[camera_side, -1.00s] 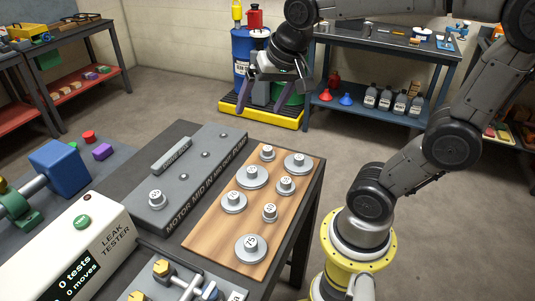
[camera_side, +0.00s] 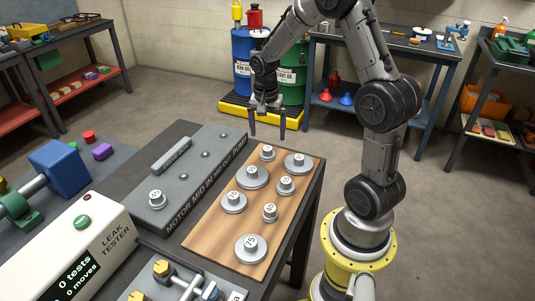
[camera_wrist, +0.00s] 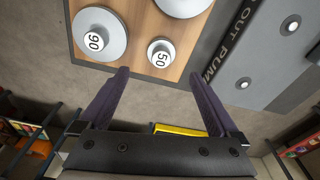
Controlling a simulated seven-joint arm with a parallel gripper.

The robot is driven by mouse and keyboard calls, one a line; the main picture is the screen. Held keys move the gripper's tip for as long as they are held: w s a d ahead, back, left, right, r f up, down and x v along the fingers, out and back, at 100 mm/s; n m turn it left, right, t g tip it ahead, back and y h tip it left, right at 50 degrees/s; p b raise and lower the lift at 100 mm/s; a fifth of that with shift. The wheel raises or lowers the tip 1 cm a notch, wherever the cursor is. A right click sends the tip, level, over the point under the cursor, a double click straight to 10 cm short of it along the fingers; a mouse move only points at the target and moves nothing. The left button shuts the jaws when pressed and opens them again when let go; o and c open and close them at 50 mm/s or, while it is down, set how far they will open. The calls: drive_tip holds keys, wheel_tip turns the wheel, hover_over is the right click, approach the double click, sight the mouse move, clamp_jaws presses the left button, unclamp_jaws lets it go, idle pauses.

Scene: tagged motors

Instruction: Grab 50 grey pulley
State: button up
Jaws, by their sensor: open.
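The grey pulley labelled 50 (camera_wrist: 161,46) is a small stepped disc on the wooden board, seen just ahead of my fingertips in the wrist view. In the side view it appears to be the small pulley (camera_side: 267,155) at the board's far corner. My gripper (camera_side: 267,136) is above and behind that corner, pointing down, open and empty. In the wrist view its two dark fingers (camera_wrist: 158,73) are spread wide, with the 50 pulley between their lines but beyond the tips. Nothing hides the pulley's label there.
A larger pulley labelled 90 (camera_wrist: 98,32) sits beside it. Several other grey pulleys, one being a large front one (camera_side: 250,249), stand on the wooden board (camera_side: 215,238).

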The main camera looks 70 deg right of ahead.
sight(267, 148)
drive_tip(key=shift+w+d+f, duration=0.1)
drive_tip(key=shift+d+f, duration=0.05)
drive_tip(key=shift+f, duration=1.7)
drive_tip(key=shift+w+d+f, duration=0.1)
drive_tip(key=shift+f, duration=1.75)
drive_tip(key=c, duration=1.5)
drive_tip(key=shift+r, duration=0.1)
drive_tip(key=shift+c, duration=0.2)
